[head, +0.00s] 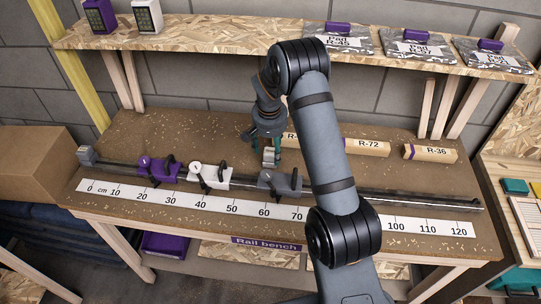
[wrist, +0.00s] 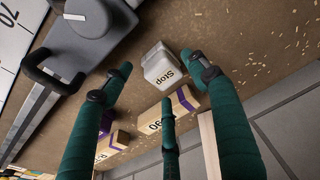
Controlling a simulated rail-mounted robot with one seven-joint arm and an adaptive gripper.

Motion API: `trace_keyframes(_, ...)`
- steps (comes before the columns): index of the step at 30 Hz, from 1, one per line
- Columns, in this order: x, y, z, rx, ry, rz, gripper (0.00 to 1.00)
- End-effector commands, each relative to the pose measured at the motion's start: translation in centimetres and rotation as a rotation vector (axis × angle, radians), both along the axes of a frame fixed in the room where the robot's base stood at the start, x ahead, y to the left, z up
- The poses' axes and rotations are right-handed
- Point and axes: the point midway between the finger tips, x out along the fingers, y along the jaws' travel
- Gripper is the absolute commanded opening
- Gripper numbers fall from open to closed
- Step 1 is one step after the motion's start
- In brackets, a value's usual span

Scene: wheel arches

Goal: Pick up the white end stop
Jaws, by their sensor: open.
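The white end stop (wrist: 160,66) is a small pale block marked "Stop" on the brown bench top in the wrist view. In the head view the end stop (head: 269,157) shows below my gripper (head: 267,146), behind the rail. In the wrist view my gripper (wrist: 162,75) is open, with one green finger to the left of the block, one to its right and a third below it. The stop appears between the fingertips, with nothing gripped. I cannot tell how far above it the tips are.
A rail (head: 390,199) carries purple (head: 158,168), white (head: 209,176) and grey (head: 278,181) clamps; the grey one (wrist: 88,30) is close by the stop. Wooden blocks, including R-72 (head: 366,146) and R-36 (head: 430,152), lie behind. A shelf (head: 230,32) hangs above the bench.

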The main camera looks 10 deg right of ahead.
Motion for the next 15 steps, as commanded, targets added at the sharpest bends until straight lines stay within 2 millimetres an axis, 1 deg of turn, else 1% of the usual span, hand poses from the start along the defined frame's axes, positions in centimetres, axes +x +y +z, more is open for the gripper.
trace_keyframes(6,0.7,-0.1,-2.6,0.000,0.003,0.000,0.59)
trace_keyframes(9,0.8,-0.2,-3.5,0.001,0.002,0.000,0.59)
trace_keyframes(15,0.9,-0.2,-3.9,0.001,0.000,0.001,0.59)
